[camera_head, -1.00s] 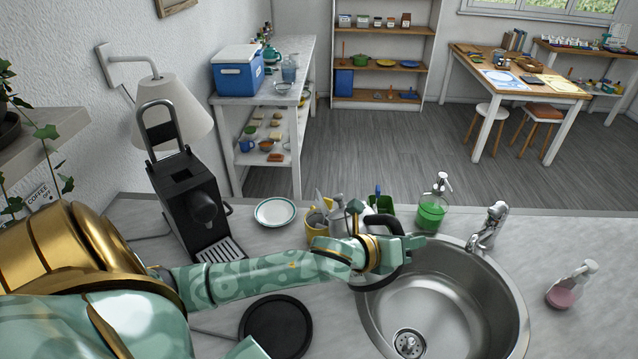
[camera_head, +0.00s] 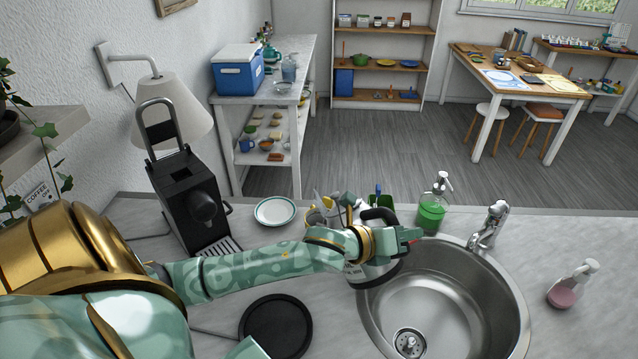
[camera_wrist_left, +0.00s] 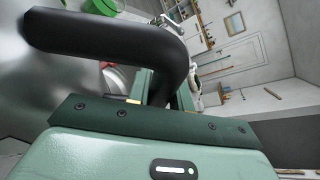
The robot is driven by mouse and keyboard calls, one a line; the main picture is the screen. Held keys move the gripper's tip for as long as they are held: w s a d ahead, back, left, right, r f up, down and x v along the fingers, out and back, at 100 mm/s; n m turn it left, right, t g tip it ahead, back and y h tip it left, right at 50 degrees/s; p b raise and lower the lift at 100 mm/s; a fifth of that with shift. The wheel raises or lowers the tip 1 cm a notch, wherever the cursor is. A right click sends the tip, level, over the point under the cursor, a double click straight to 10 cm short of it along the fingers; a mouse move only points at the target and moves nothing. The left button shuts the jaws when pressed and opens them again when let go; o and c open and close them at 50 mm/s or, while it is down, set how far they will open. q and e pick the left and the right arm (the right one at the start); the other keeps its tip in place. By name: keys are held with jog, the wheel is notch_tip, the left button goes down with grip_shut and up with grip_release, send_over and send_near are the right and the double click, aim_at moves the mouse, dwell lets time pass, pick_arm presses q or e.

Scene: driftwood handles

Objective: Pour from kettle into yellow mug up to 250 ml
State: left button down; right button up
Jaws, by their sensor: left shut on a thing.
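My left gripper (camera_head: 398,242) is shut on the kettle's black handle; the handle (camera_wrist_left: 110,38) also runs into the jaws in the left wrist view. The silver kettle (camera_head: 370,273) is held at the sink's left rim, and my forearm and gripper hide much of it. My right gripper is not in view.
A black round plate (camera_head: 276,325) lies on the counter in front. A coffee machine (camera_head: 191,195) and a small plate (camera_head: 275,211) are at the left. The sink (camera_head: 455,310), tap (camera_head: 489,225), green soap bottle (camera_head: 432,208) and pink bottle (camera_head: 571,287) are to the right.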

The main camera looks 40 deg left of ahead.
aim_at(385, 208)
pick_arm(q)
jog(key=shift+w+a+r+n, duration=0.1)
jog(key=shift+a+r+n, duration=0.2)
jog(key=shift+r, duration=0.2)
jog(key=shift+a+r+h, duration=0.3)
jog(key=shift+a+r, duration=0.05)
jog(key=shift+r, duration=0.1)
dwell(0.5)
jog(key=shift+a+r+n, duration=0.1)
jog(key=shift+r+n, duration=0.15)
jog(key=shift+n, duration=0.05)
jog(key=shift+a+r+n+h, duration=0.35)
jog(key=shift+a+r, duration=0.2)
jog(key=shift+r, duration=0.25)
jog(key=shift+a+r+n, duration=0.25)
jog(key=shift+a+r, duration=0.25)
dwell(0.4)
jog(key=shift+w+a+r+n+t+h+b, duration=0.1)
jog(key=shift+a+r+n+t+h+b, duration=0.25)
jog(key=shift+a+r, duration=0.45)
jog(key=shift+r, duration=0.1)
dwell(0.3)
jog(key=shift+a+r+n, duration=0.2)
jog(key=shift+a+n, duration=0.05)
jog(key=shift+a, duration=0.05)
jog(key=shift+w+a+r+n+b, duration=0.1)
jog(key=shift+a+r+n+b, duration=0.45)
jog(key=shift+a+r, duration=0.3)
dwell(0.7)
